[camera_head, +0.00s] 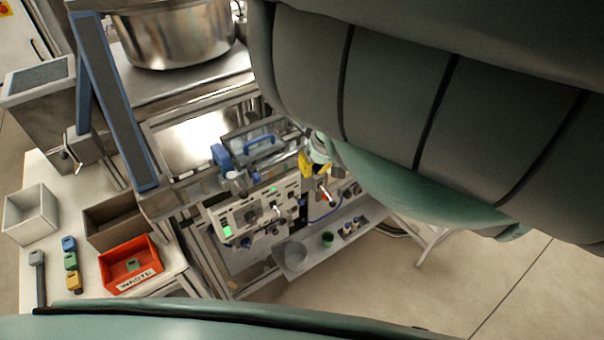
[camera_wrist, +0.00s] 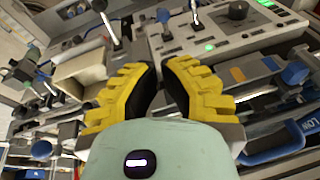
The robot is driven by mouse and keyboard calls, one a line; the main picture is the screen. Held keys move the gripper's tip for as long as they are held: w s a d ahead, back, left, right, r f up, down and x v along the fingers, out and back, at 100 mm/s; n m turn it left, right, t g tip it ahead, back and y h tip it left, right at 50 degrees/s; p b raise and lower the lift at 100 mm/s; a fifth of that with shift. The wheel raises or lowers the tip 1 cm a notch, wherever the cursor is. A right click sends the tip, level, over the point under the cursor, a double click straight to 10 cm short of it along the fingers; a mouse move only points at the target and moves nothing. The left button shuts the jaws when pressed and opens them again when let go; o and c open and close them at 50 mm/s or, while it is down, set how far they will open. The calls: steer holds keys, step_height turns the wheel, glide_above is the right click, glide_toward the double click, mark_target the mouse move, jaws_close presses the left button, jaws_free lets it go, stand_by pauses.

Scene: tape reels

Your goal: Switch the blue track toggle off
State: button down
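My gripper (camera_wrist: 158,68) has yellow ribbed fingers with dark inner pads. In the wrist view a narrow gap shows between them, with nothing held. In the head view the gripper (camera_head: 313,165) is beside the control panels, partly hidden by my arm. In the wrist view a light panel (camera_wrist: 240,38) lies beyond the fingers. It carries a blue-capped toggle (camera_wrist: 163,16) and a metal toggle lever (camera_wrist: 195,12). Another metal lever (camera_wrist: 110,28) stands further left. I cannot tell for certain which is the blue track toggle, nor its position. Fingers and levers look apart.
A green light (camera_wrist: 210,48) glows on the panel. Blue handles (camera_wrist: 290,145) and knobs crowd the lower right of the wrist view. In the head view a shelf (camera_head: 335,238) with small containers lies below the panels. A red waste bin (camera_head: 112,280) stands at left.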

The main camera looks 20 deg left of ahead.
steer(key=f, duration=0.2)
glide_above(297, 199)
steer(key=w+d, duration=0.1)
steer(key=d, duration=0.1)
steer(key=shift+f, duration=2.6)
steer(key=shift+b+x, duration=0.85)
steer(key=shift+x, duration=0.45)
steer(key=shift+w+a, duration=0.15)
steer(key=shift+w, duration=0.05)
steer(key=shift+s+f+y+p, duration=0.1)
steer(key=shift+y+p, duration=0.2)
steer(key=shift+p, duration=0.05)
steer(key=shift+d+f+t, duration=0.15)
steer(key=shift+d+t, duration=0.05)
steer(key=shift+t, duration=0.1)
